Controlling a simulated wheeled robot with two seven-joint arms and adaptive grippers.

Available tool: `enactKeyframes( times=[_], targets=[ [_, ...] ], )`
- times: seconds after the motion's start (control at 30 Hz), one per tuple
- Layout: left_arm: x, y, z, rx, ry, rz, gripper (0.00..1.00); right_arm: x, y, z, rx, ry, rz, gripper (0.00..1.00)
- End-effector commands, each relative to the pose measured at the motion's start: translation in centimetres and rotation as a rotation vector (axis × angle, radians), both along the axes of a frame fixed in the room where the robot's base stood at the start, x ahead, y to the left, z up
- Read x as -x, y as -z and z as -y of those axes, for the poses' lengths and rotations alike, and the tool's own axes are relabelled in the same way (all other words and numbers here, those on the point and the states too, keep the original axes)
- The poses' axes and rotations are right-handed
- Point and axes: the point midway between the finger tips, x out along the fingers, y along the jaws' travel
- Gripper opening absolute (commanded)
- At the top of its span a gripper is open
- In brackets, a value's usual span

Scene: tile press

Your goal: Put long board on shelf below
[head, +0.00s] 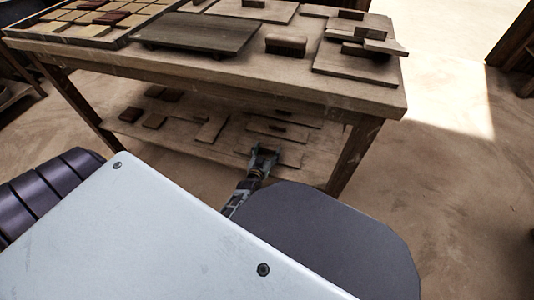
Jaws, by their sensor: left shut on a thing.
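A wooden table with a lower shelf (190,150) stands ahead of me. My left gripper (264,152) reaches the front edge of that shelf, toward its right end. It is shut on a flat wooden board (288,153), which shows just beyond the fingers at shelf level. The grip itself is small and partly hidden, and I cannot tell whether the board rests fully on the shelf. My right gripper is not in view.
Several boards and small blocks (211,129) lie on the lower shelf. The tabletop (372,96) above holds a dark board (200,34), a tile tray (75,38) and stacked pieces (365,48). A table leg (354,155) stands right of my gripper. The floor at right is clear.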

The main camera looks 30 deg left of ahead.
Motion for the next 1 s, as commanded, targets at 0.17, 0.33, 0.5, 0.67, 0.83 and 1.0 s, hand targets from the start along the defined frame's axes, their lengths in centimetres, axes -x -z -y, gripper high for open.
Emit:
enactKeyframes(
  times=[0.17,0.33,0.5,0.67,0.83,1.0],
  targets=[
    [-0.05,0.09,0.00,0.000,0.000,0.002,0.44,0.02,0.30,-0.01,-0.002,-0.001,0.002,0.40],
    [-0.05,0.05,0.00,0.000,0.000,0.002,0.44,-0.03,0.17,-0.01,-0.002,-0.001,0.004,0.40],
    [-0.05,0.25,0.00,0.000,0.000,0.002,0.44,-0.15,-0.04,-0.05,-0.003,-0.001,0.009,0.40],
    [0.00,0.41,0.01,0.001,0.000,-0.001,0.88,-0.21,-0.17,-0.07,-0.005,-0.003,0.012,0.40],
    [0.00,0.40,0.00,0.001,0.000,0.000,0.97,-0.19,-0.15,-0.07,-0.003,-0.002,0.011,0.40],
    [0.00,0.40,0.00,0.000,0.000,0.000,0.97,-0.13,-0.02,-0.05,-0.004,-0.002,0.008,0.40]
  ],
)
